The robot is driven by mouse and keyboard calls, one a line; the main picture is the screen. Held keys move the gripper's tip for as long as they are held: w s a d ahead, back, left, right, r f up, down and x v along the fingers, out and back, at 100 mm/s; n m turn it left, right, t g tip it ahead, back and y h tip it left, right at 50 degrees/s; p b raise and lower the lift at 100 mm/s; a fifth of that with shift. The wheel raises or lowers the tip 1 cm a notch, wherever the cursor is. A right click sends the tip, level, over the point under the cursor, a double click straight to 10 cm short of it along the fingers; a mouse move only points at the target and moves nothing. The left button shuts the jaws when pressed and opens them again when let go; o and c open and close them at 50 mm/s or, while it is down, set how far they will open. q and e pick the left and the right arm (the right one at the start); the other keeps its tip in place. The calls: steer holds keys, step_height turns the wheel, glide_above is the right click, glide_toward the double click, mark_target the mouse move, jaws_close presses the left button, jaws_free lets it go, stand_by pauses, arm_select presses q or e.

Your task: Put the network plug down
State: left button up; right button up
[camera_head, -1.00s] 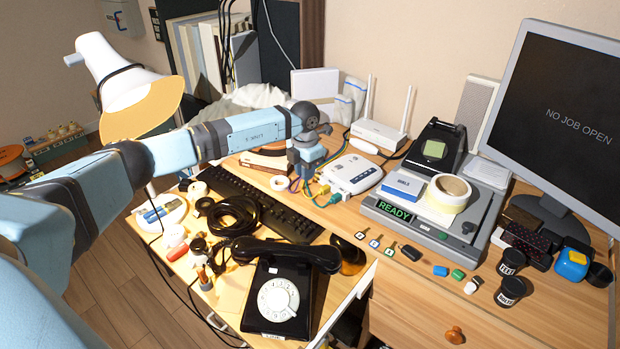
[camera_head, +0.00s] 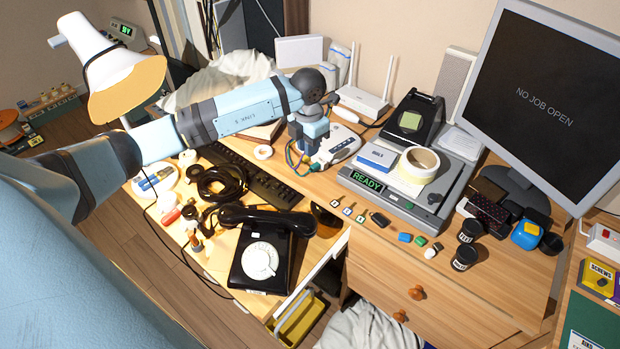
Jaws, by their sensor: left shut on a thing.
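My left gripper (camera_head: 308,146) points down over the desk, just left of the white network box (camera_head: 340,146) and partly in front of it. Its jaws are shut on the network plug, which is too small and too covered by the fingers to make out. Thin coloured cables (camera_head: 291,158), one of them teal, loop beside and below the fingers. I cannot tell whether the plug touches the desk. My right gripper is not in view.
A white router (camera_head: 366,103) with two antennas stands behind the network box. A black keyboard (camera_head: 262,182) and a black dial phone (camera_head: 262,258) lie in front and to the left. A grey scale-like device (camera_head: 398,192) stands to the right. Bare wood shows near the gripper.

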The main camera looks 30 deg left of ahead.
mark_target(309, 187)
arm_select(q)
step_height(309, 187, down, 12)
steer(key=shift+f, duration=0.15)
stand_by(0.3)
steer(key=shift+f, duration=0.2)
steer(key=o, duration=0.7)
steer(key=shift+r, duration=0.1)
